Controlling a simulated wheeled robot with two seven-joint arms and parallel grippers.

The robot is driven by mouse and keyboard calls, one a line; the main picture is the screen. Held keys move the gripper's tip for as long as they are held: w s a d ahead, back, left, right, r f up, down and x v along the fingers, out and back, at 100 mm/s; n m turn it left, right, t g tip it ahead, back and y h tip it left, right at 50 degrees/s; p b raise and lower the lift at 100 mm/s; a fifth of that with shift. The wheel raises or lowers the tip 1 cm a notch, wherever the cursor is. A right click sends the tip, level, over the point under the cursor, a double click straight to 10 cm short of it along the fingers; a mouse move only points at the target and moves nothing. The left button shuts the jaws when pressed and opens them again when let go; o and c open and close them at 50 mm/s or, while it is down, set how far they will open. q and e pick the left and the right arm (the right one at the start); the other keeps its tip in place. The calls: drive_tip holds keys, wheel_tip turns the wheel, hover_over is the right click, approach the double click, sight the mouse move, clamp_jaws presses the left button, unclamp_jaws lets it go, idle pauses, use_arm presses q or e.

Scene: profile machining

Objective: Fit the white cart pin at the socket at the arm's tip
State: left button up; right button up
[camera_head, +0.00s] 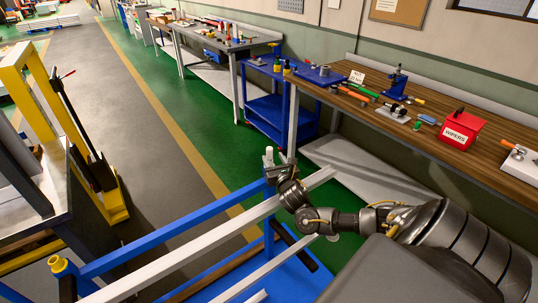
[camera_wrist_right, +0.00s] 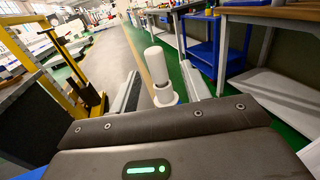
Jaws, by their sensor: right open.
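The white pin (camera_head: 268,154) stands upright at the far corner of a blue-framed cart (camera_head: 180,230), at the end of its blue bar. In the right wrist view the white pin (camera_wrist_right: 156,65) has a rounded top and stands above a wider pale ring (camera_wrist_right: 165,97). I cannot tell how deep it sits there. My right gripper (camera_head: 278,172) is open, just on the near side of the pin. In the wrist view its two fingers (camera_wrist_right: 160,92) show left and right of the pin, with gaps. My left gripper is not in view.
A yellow knob (camera_head: 58,264) tops the cart's near left corner, and pale bars lie along the cart. A yellow frame (camera_head: 40,90) stands left. A wooden bench (camera_head: 440,130) with tools and a red wipers box (camera_head: 463,129) is right. A blue trolley (camera_head: 275,110) stands behind.

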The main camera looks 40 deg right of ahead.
sight(271, 154)
drive_tip(key=shift+w+d, duration=0.1)
drive_tip(key=shift+w, duration=0.25)
drive_tip(key=x, duration=0.2)
drive_tip(key=p+x, duration=0.1)
drive_tip(key=x, duration=0.1)
drive_tip(key=shift+w+r, duration=0.2)
drive_tip(key=shift+w, duration=0.15)
drive_tip(key=shift+w+d+f, duration=0.1)
drive_tip(key=shift+w+d, duration=0.05)
drive_tip(key=shift+w, duration=0.15)
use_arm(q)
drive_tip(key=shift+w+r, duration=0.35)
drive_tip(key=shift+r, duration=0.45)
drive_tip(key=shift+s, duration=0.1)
use_arm(e)
clamp_jaws()
